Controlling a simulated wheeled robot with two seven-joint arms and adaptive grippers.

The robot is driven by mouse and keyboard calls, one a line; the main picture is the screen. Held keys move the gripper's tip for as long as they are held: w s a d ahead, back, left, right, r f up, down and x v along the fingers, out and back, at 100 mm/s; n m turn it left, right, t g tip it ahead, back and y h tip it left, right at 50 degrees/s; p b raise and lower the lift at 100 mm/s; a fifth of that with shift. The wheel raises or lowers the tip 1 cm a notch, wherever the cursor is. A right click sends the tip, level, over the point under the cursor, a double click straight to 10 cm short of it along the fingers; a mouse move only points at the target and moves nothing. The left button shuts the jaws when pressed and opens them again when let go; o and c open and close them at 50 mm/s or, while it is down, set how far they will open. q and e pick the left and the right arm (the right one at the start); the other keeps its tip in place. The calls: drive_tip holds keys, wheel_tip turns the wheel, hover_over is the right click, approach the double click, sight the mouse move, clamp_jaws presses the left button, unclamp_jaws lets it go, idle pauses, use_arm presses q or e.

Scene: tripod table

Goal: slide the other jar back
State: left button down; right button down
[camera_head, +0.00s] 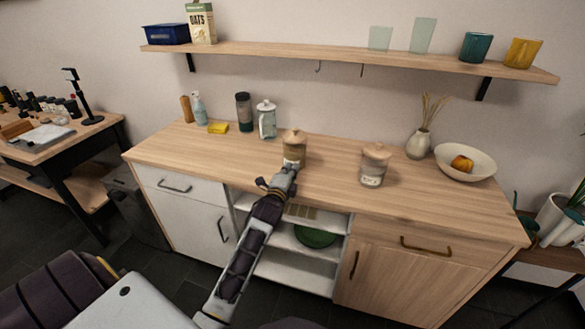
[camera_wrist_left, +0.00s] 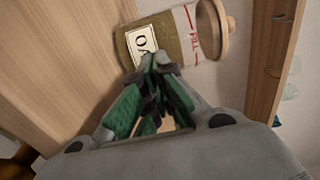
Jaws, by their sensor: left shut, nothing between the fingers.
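A glass jar with a wooden lid (camera_head: 294,150) stands upright on the wooden counter, left of the second jar. It holds something brown, and in the left wrist view the jar (camera_wrist_left: 160,38) shows a white label and red marks. My left gripper (camera_head: 290,169) is shut and empty, right in front of this jar. In the left wrist view the shut fingertips (camera_wrist_left: 158,62) are at the jar's label; I cannot tell whether they touch it. The second lidded jar (camera_head: 375,165) stands upright to the right, nearer the front edge. My right gripper is not in view.
At the right are a vase (camera_head: 418,144) and a white bowl (camera_head: 481,171). A shelf (camera_head: 330,53) hangs above. The counter between the jars is clear.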

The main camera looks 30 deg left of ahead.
use_arm(q)
drive_tip(key=shift+x, duration=0.8)
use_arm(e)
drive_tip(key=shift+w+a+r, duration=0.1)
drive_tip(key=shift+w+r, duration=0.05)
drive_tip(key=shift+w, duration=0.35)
use_arm(q)
drive_tip(key=shift+w, duration=0.1)
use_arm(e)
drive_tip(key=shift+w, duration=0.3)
